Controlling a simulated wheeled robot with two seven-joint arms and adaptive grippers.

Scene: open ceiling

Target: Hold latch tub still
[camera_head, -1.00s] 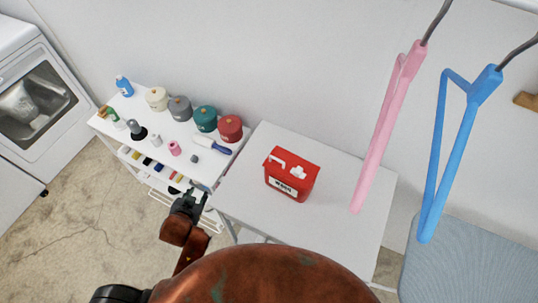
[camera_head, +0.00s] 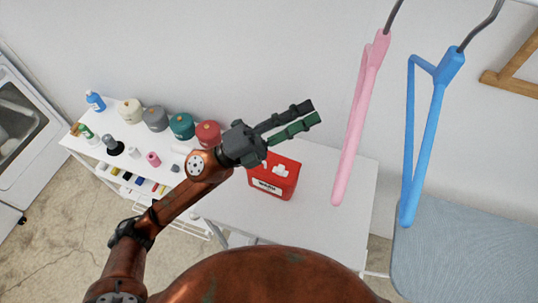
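The latch tub (camera_head: 273,184) is a red box with a white latch on its lid and a white label on its front. It stands upright on the white table. My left gripper (camera_head: 306,114) reaches in from the left above the tub's back side, its fingers pointing to the upper right. Its two fingers, one dark and one green, look a little apart with nothing between them. It seems clear of the tub, and its wrist covers part of the tub's upper left. My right gripper is not in view.
The white table (camera_head: 335,190) is bare around the tub. A pink hanger (camera_head: 360,120) and a blue hanger (camera_head: 428,135) hang to the right. A shelf cart (camera_head: 135,140) with several canisters stands left. A blue-grey padded surface (camera_head: 465,240) lies at lower right.

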